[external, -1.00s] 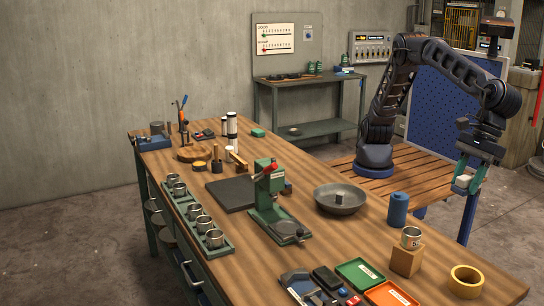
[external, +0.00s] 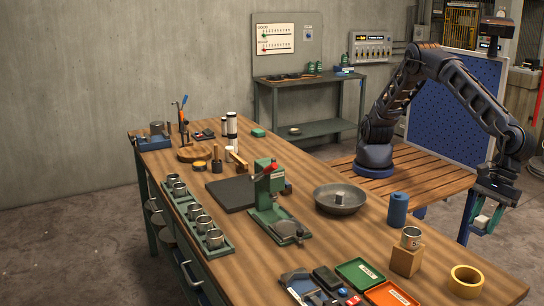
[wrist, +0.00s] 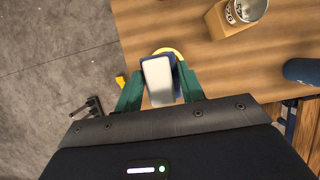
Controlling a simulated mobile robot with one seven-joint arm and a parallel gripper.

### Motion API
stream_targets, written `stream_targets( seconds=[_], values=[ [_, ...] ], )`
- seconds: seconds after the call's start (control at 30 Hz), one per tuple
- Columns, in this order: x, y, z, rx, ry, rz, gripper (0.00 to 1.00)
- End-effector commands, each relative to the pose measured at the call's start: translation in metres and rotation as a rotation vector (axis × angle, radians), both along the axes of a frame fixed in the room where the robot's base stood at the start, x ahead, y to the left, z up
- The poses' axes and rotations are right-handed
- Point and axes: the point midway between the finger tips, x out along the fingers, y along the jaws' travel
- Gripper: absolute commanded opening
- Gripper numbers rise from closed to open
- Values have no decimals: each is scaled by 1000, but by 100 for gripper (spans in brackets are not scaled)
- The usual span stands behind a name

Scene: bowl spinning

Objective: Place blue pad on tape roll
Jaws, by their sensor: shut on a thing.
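The tape roll (external: 466,282) is a yellow ring lying flat on the wooden bench near its front right corner. In the wrist view, only part of its rim (wrist: 168,51) shows beyond the held pad. My gripper (external: 482,222) is shut on the pad, a small block between its green fingers, held in the air up and to the right of the roll in the external view. In the wrist view the pad (wrist: 158,82) shows a pale grey-white face with a dark blue edge. The roll and pad are apart.
A tin can (external: 411,238) stands on a wooden block (external: 406,262) left of the tape roll. A blue cylinder (external: 398,208) stands behind them. Green (external: 360,273) and orange (external: 390,294) trays lie further left. A grey bowl (external: 340,199) sits mid-bench.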

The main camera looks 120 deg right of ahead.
Motion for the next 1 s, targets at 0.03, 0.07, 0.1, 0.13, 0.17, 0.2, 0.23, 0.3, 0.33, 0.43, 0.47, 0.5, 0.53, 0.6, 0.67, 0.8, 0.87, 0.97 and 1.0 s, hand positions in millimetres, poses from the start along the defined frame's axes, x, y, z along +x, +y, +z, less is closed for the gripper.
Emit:
stream_targets(
  seconds=[0.03,0.07,0.1,0.13,0.17,0.2,0.23,0.3,0.33,0.43,0.47,0.5,0.53,0.6,0.67,0.8,0.87,0.97,1.0],
  values=[
    [0,-1,-12,-4,1,1,17],
    [0,0,-19,-4,1,1,17],
    [0,0,-28,-5,1,1,17],
    [0,0,-34,-4,1,1,17],
    [0,0,-41,-4,0,1,17],
    [0,0,-49,-4,0,0,17],
    [-1,0,-56,-4,0,1,17],
    [-1,0,-70,-4,0,1,17],
    [0,0,-76,-4,0,1,17],
    [0,-1,-90,-3,0,1,17],
    [0,0,-94,-3,0,1,17],
    [0,0,-97,-2,0,1,17],
    [0,0,-99,0,0,1,17],
    [0,0,-102,0,0,1,17],
    [0,0,-105,-1,0,1,17],
    [0,0,-118,-3,0,1,17],
    [0,0,-126,-2,0,0,17],
    [0,0,-140,-1,1,1,17],
    [0,0,-144,-1,1,0,17]
  ],
)
